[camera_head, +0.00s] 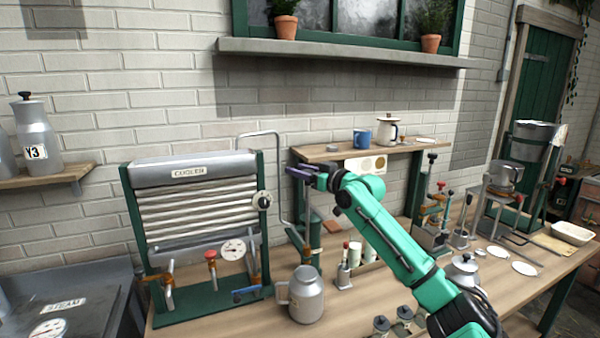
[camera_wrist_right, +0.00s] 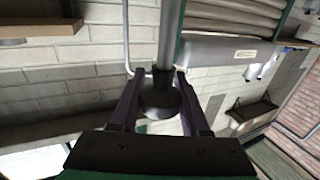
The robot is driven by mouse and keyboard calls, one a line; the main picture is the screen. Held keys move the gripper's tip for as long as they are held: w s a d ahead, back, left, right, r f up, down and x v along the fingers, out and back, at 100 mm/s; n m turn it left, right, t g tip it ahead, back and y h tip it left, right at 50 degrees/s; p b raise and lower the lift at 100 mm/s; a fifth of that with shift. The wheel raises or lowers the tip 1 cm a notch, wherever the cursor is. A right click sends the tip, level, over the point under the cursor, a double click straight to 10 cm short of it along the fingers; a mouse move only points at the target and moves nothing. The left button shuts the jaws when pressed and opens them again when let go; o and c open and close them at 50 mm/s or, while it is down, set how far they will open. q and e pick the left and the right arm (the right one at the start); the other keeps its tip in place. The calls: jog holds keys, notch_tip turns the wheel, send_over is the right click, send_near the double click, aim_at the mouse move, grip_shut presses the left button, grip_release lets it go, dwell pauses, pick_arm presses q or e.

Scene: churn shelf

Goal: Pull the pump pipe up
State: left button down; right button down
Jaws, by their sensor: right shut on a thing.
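My right gripper (camera_head: 299,173) reaches in from the lower right in the head view, between the cooler and the small shelf. Its dark purple fingers are closed around a round dark knob at the end of a grey rod. In the right wrist view, the knob (camera_wrist_right: 160,98) lies between the fingers of the gripper (camera_wrist_right: 158,78), and the rod, which looks like the pump pipe (camera_wrist_right: 170,38), runs on beyond it. In the head view the fingers hide the knob. My left gripper is not in view.
The cooler (camera_head: 195,169) stands left of the gripper, with a thin bent pipe (camera_head: 279,170) beside it. A small shelf (camera_head: 345,152) holds a blue mug (camera_head: 362,138) and a white pot (camera_head: 387,131). A metal jug (camera_head: 306,294) stands in front on the bench.

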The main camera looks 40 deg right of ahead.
jog(key=shift+s+d+r, duration=0.1)
jog(key=shift+r, duration=0.3)
jog(key=c, duration=0.7)
grip_release()
jog(key=o, duration=0.3)
jog(key=shift+f, duration=0.1)
